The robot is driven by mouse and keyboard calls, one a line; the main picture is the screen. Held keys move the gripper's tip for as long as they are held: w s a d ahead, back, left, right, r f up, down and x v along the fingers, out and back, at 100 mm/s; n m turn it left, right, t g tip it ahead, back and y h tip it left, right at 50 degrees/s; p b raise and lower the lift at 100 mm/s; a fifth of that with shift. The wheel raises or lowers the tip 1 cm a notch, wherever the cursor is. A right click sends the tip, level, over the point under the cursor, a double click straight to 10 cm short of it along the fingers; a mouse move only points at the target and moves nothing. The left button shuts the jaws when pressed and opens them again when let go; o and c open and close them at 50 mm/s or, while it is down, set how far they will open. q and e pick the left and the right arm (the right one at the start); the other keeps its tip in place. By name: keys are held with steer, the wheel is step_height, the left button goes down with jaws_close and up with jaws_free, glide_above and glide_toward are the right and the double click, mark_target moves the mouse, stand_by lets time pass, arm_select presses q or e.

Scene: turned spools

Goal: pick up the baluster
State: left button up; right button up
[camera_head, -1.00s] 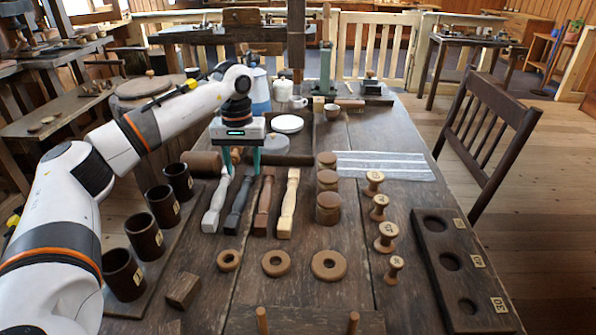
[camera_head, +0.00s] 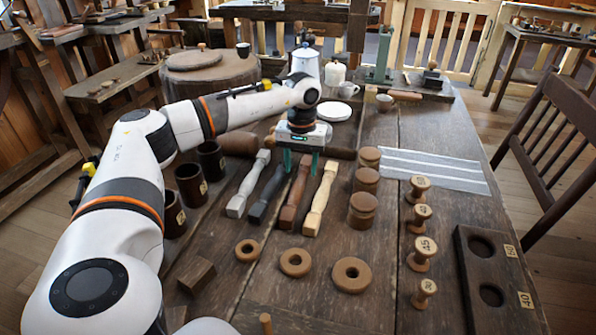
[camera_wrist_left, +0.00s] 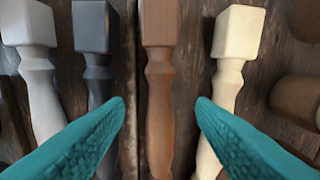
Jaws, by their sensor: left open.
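Several balusters lie side by side on the table: a pale grey one (camera_head: 247,186), a dark grey one (camera_head: 266,194), a reddish-brown one (camera_head: 293,200) and a cream one (camera_head: 320,202). My left gripper (camera_head: 300,167) is open above the far part of the reddish-brown baluster. In the left wrist view the reddish-brown baluster (camera_wrist_left: 159,90) runs between the teal fingers, with nothing gripped. The left finger overlaps the dark baluster (camera_wrist_left: 97,60) and the right finger overlaps the cream one (camera_wrist_left: 230,50). The height of the fingertips is unclear. My right gripper is out of view.
Turned round wooden pieces (camera_head: 362,208) stand right of the balusters, with several numbered spools (camera_head: 422,254) beyond. Wooden rings (camera_head: 351,274) lie in front. Dark cups (camera_head: 190,184) stand left, beside my arm. A holed board (camera_head: 492,268) lies at the right.

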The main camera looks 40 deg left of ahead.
mark_target(301, 176)
arm_select(q)
step_height(301, 176, down, 4)
steer(key=shift+r, duration=0.1)
jaws_close()
